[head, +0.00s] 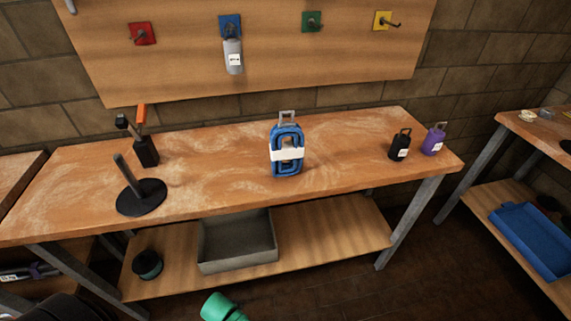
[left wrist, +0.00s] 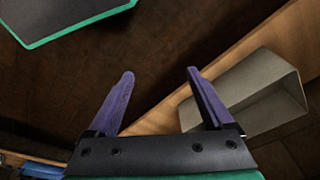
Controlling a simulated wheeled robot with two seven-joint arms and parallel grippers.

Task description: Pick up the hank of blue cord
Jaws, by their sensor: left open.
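The hank of blue cord (head: 286,160) stands upright near the middle of the wooden workbench in the head view. A white band wraps its middle and a grey loop handle rises from its top. My left gripper (left wrist: 160,76) shows in the left wrist view, its two purple fingers apart with nothing between them. The cord is not visible in that view, and the gripper is well away from it. My right gripper is in neither view.
The workbench (head: 215,185) also holds a black round stand (head: 141,198) at left and black (head: 400,146) and purple (head: 433,141) tagged items at right. A grey bin (head: 238,262) sits on the lower shelf; it shows in the left wrist view (left wrist: 245,88). Pegboard hooks hang behind.

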